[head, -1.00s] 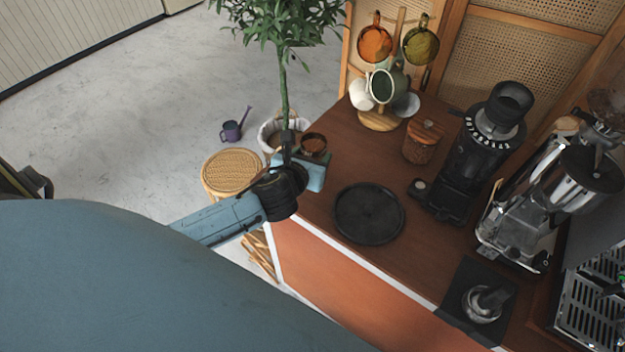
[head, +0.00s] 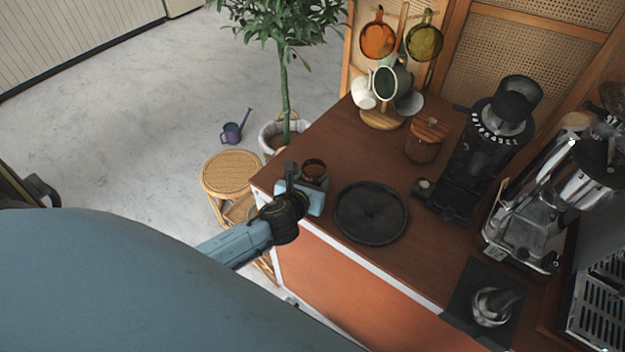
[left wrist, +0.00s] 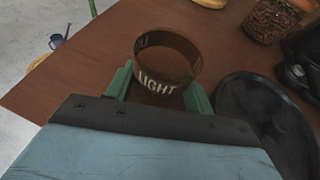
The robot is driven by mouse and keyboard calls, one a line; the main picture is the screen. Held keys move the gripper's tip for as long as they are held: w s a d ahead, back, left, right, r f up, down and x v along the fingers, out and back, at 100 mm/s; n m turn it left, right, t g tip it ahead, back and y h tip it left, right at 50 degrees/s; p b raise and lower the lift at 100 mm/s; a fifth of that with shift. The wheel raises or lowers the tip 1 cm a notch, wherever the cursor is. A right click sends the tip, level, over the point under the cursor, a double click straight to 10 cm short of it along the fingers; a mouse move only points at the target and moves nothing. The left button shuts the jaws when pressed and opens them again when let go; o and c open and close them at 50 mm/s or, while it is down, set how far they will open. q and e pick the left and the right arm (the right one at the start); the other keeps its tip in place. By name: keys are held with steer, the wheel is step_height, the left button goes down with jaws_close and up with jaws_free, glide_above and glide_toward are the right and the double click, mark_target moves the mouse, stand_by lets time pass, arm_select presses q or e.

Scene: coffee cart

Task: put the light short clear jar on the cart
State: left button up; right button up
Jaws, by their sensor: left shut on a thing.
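The light short clear jar (left wrist: 165,62) is round and low, with the word LIGHT on its side and brown showing through it. It also shows in the head view (head: 314,168), at the near left corner of the cart top (head: 335,150). My left gripper (left wrist: 158,90) is shut on the jar, one green finger on each side; in the head view the gripper (head: 311,183) partly hides it. The jar looks upright over the wooden top. I cannot tell whether it touches the wood. My right gripper is not in view.
A black round tray (head: 371,214) lies just right of the jar. A lidded wooden-topped jar (head: 426,140), a mug stand (head: 381,118) and a black grinder (head: 470,160) stand farther off. Bare wood lies between the jar and the mug stand. A wicker stool (head: 230,173) stands left of the cart.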

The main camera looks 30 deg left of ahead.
arm_select(q)
steer(key=o, duration=1.4)
steer(key=shift+s+r, duration=0.1)
steer(key=shift+s, duration=0.05)
steer(key=p+v, duration=0.1)
steer(key=v, duration=1)
steer(key=shift+s+r, duration=0.15)
steer(key=shift+s, duration=0.15)
